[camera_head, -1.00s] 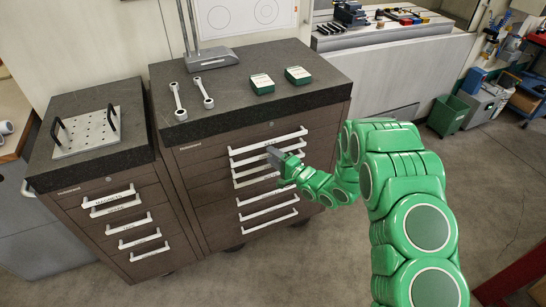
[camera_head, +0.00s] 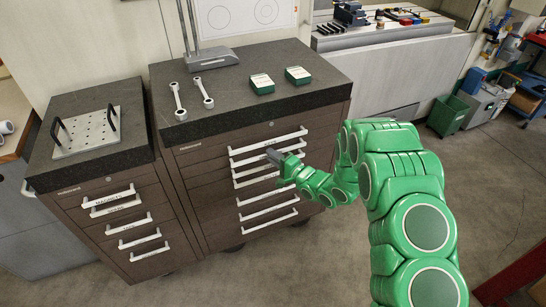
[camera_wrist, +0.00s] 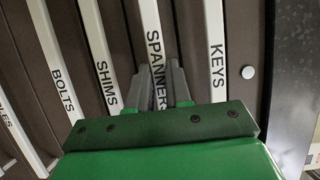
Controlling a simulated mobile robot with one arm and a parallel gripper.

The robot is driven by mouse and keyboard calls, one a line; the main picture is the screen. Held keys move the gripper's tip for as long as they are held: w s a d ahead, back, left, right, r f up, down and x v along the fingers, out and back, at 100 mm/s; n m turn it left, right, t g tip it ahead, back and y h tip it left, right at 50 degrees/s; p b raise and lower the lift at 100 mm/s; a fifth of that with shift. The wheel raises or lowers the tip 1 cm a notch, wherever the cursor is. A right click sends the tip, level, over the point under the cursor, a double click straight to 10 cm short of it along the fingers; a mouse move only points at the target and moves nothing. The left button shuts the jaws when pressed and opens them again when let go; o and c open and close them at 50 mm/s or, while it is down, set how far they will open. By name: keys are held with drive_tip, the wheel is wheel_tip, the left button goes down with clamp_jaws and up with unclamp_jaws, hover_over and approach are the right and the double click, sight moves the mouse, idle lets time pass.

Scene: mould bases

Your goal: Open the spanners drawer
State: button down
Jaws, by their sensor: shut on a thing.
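The spanners drawer has a white bar handle (camera_wrist: 151,25) lettered SPANNERS, between the SHIMS and KEYS handles in the wrist view. In the head view this handle (camera_head: 247,159) is the second from the top of the right-hand brown cabinet. My gripper (camera_head: 270,154) reaches it from the front, near its middle. In the wrist view the two grey fingers of my gripper (camera_wrist: 161,80) stand on either side of the handle and are shut on it. The fingers and hand hide part of the handle. The drawer looks shut or nearly so.
The KEYS handle (camera_wrist: 216,45) and SHIMS handle (camera_wrist: 102,60) lie close on either side of my fingers. Two spanners (camera_head: 179,100) and two green boxes (camera_head: 262,84) lie on the cabinet top. A smaller cabinet (camera_head: 95,158) stands at the left. Floor in front is clear.

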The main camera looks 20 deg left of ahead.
drive_tip(key=s+d, duration=1.7)
drive_tip(key=shift+s+d, duration=0.15)
drive_tip(key=shift+d, duration=0.1)
drive_tip(key=c, duration=1)
unclamp_jaws()
drive_tip(key=shift+c, duration=0.2)
drive_tip(key=v, duration=0.7)
drive_tip(key=shift+s+d, duration=0.15)
drive_tip(key=shift+d, duration=0.15)
